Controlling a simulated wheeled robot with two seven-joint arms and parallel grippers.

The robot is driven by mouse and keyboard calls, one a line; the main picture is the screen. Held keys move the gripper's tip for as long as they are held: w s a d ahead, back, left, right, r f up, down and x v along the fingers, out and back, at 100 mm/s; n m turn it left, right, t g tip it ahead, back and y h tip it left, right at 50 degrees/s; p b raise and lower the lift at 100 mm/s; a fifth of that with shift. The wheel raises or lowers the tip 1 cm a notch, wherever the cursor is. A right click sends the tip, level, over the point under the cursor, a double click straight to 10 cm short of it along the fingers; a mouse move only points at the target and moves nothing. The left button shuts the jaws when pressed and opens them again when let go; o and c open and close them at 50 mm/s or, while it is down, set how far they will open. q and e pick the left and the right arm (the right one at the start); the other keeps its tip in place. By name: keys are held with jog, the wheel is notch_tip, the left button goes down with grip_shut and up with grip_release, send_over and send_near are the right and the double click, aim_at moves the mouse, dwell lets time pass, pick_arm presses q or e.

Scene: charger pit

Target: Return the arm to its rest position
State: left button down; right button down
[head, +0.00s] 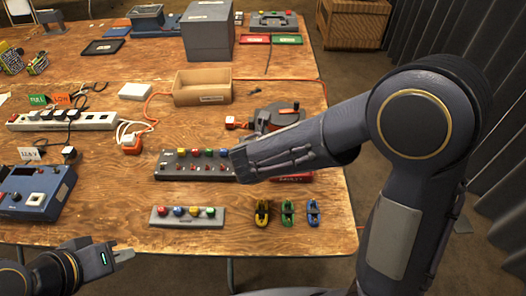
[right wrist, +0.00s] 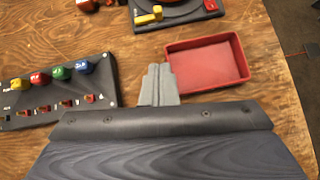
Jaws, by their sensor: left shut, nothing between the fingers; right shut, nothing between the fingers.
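My right arm reaches in from the right in the head view, bent at the elbow, its forearm over the table (head: 335,225). Its gripper is hard to make out in the head view. In the right wrist view the right gripper (right wrist: 158,84) is shut and empty, its fingers pointing between a panel with coloured knobs (right wrist: 58,88) and a red tray (right wrist: 208,62). My left gripper (head: 124,256) is shut and empty at the lower left in the head view, near the table's front edge.
The knob panel (head: 170,174) lies beside the right forearm. A strip of coloured knobs (head: 188,216) and yellow (head: 262,213), green (head: 287,212) and blue (head: 313,212) clips lie near the front edge.

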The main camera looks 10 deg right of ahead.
jog(key=s+d+r+m+g+y+p, duration=0.1)
jog(key=s+d+r+m+g+p, duration=0.4)
jog(key=s+d+m, duration=1)
jog(key=s+a+r+m+t+y, duration=0.1)
jog(key=s+a+r+m+y, duration=0.1)
jog(key=m, duration=0.7)
jog(key=s+a+r+m+t+y, duration=0.1)
jog(key=s+a+r+m+y, duration=0.1)
jog(key=s+r+m, duration=0.3)
jog(key=s+m+y, duration=0.1)
jog(key=s+m, duration=0.1)
jog(key=m, duration=0.2)
jog(key=shift+s+a+r+m+y, duration=0.2)
jog(key=shift+s+a+m+y, duration=0.1)
jog(key=shift+y, duration=0.1)
